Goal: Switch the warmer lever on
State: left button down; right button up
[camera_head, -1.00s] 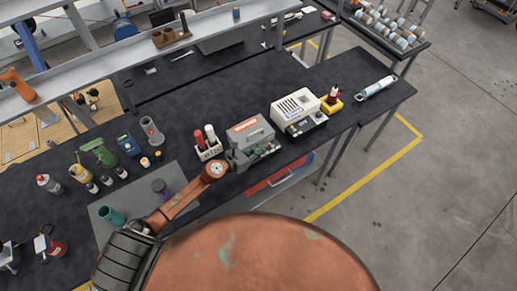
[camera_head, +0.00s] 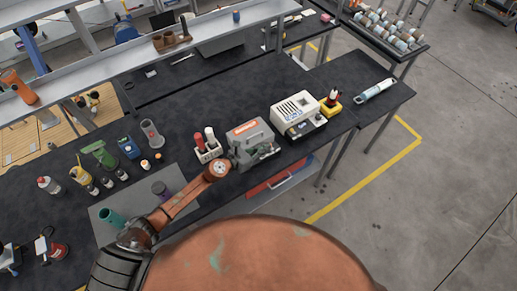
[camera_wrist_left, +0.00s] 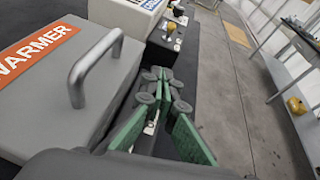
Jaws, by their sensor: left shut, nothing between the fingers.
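The warmer (camera_head: 250,132) is a grey box with an orange label on the dark bench in the head view. In the left wrist view the warmer (camera_wrist_left: 60,88) fills the left side, with its WARMER label and a metal bar handle. My left gripper (camera_wrist_left: 168,88) points along the warmer's right side, its green fingers shut and empty. A small pale piece (camera_wrist_left: 151,127) shows low between the fingers; I cannot tell whether it is the lever. In the head view the gripper blends with the warmer's front. My right gripper is not in view.
A white vented box (camera_head: 296,108) stands right of the warmer. A rack with red and white bottles (camera_head: 207,146) stands close on its left. A grey mat (camera_head: 135,195) with cups lies left. The bench behind the warmer is clear.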

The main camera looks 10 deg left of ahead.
pick_arm(q)
jog(key=shift+w+d+r, duration=0.55)
jog(key=shift+d, duration=0.05)
jog(key=shift+w+d+r+p, duration=0.15)
jog(key=shift+w+d+p, duration=0.2)
jog(key=shift+w+d, duration=0.4)
jog(key=shift+r, duration=0.1)
dwell(0.9)
jog(key=shift+r+p, duration=0.8)
jog(key=shift+p, duration=0.05)
